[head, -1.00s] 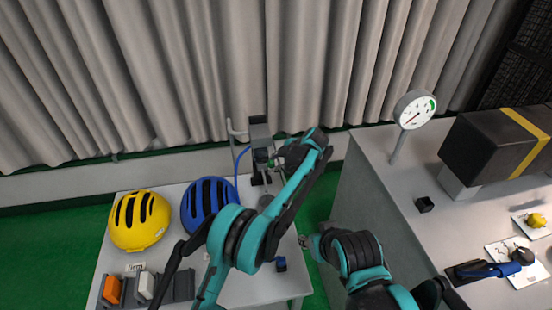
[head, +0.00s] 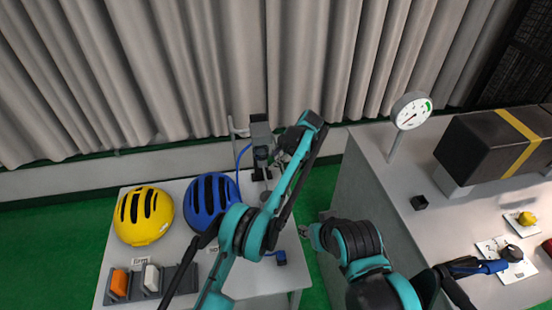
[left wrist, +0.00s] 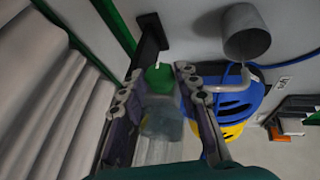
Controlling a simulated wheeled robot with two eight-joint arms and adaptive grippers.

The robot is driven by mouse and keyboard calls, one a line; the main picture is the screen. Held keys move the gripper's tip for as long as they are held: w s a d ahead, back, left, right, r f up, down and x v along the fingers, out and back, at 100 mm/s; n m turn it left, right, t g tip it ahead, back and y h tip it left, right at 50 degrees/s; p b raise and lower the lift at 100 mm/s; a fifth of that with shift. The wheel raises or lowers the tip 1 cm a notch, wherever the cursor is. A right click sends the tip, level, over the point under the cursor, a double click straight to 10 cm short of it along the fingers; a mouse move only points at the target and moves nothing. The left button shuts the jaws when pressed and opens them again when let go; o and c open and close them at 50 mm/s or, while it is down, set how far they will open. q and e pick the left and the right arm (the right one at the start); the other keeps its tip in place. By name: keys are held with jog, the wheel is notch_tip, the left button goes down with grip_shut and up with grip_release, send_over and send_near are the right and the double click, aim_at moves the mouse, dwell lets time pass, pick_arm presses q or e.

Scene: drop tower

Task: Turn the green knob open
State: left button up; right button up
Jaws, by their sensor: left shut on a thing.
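The green knob (left wrist: 160,76) shows in the left wrist view between the two fingers of my left gripper (left wrist: 159,82). The gripper is shut on it, one finger at each side. A pale, see-through cylinder (left wrist: 160,120) shows between the fingers, nearer the camera. In the head view my left gripper (head: 277,158) is at the grey device (head: 260,137) on the post behind the left table, and the knob is hard to make out there. My right gripper (head: 305,232) seems to hang between the two tables, too small to read its fingers.
The left table (head: 235,285) carries a yellow helmet (head: 143,215), a blue helmet (head: 208,203) and a rocker-switch block. A round gauge (head: 411,111) and a black box with a yellow stripe (head: 490,145) stand on the right bench. Grey curtains hang behind.

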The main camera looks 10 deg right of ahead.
pick_arm(q)
jog(key=o, duration=1.1)
jog(key=shift+w+a+f, duration=0.1)
jog(key=shift+a, duration=0.05)
jog(key=shift+o, duration=0.2)
jog(key=v, duration=0.7)
jog(key=shift+r, duration=0.25)
